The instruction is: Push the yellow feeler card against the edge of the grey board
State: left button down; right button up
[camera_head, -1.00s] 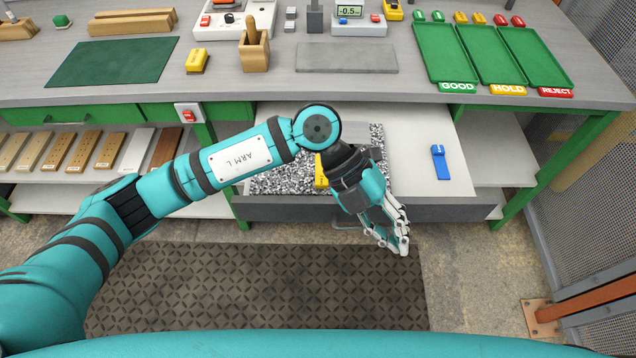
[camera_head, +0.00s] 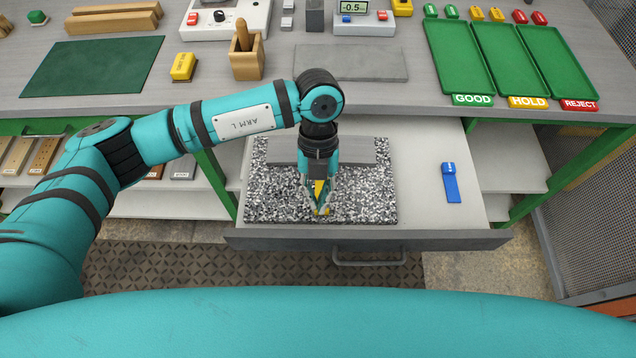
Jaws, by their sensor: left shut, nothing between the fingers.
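The grey board (camera_head: 362,151) lies on a black-and-white speckled slab (camera_head: 275,200) in the open drawer, along the slab's far side. The yellow feeler card (camera_head: 321,196) is on the slab, nearer to me than the board. My left gripper (camera_head: 318,208) points down over the card, shut and empty, with its fingers partly covering the card. Whether the fingers touch the card, or the card touches the board's edge, I cannot tell, as the gripper hides that part. My right gripper is not in view.
A blue tab-like piece (camera_head: 451,183) lies on the drawer's bare right part. The drawer front (camera_head: 450,240) stands nearest me. The worktop above carries green trays (camera_head: 455,60), a wooden holder (camera_head: 247,66), a yellow block (camera_head: 183,67) and another grey plate (camera_head: 375,63).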

pick_arm(q)
send_over(318, 219)
jog(key=x, duration=0.3)
jog(key=p+x, duration=0.1)
jog(key=shift+w+f, duration=0.2)
jog(key=shift+f, duration=0.1)
jog(key=shift+x, duration=0.9)
jog(key=shift+w, duration=0.15)
jog(key=w+b, duration=0.3)
jog(key=w, duration=0.1)
jog(key=shift+w+f, duration=0.2)
jog(key=shift+w+r, duration=0.1)
jog(key=shift+w, duration=0.1)
jog(key=shift+s+r, duration=0.1)
jog(key=shift+r, duration=0.05)
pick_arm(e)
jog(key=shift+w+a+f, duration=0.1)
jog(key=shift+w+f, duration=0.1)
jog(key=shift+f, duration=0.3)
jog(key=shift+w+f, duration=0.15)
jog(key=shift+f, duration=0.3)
